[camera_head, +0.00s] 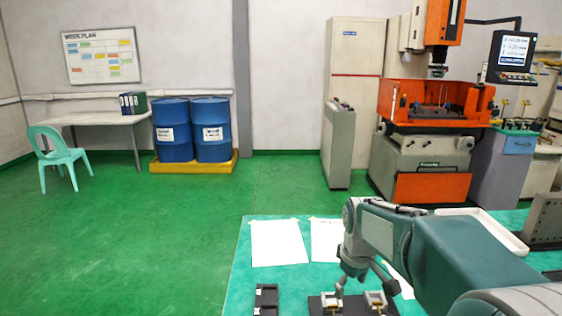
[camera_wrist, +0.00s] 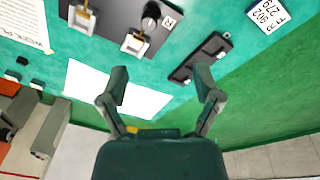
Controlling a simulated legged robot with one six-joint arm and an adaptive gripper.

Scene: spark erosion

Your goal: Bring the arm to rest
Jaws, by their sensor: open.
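My arm (camera_head: 440,255) reaches out over the teal table (camera_head: 250,290) from the lower right in the head view. My gripper (camera_head: 362,283) hangs at its far end, fingers pointing down above a dark plate with small metal-and-white holders (camera_head: 375,299). In the wrist view my gripper (camera_wrist: 162,84) has its two fingers spread wide with nothing between them. A white sheet (camera_wrist: 140,98) lies on the table beyond them. The dark plate (camera_wrist: 112,30) and a narrow dark block (camera_wrist: 203,55) also show there. The exact height above the table is hard to tell.
White sheets (camera_head: 278,243) lie on the table's left. A white tray (camera_head: 483,222) and a dark grey angled block (camera_head: 545,222) stand at its right. Beyond are an orange machine (camera_head: 430,100), blue drums (camera_head: 210,130) and a chair (camera_head: 60,155). The green floor at left is clear.

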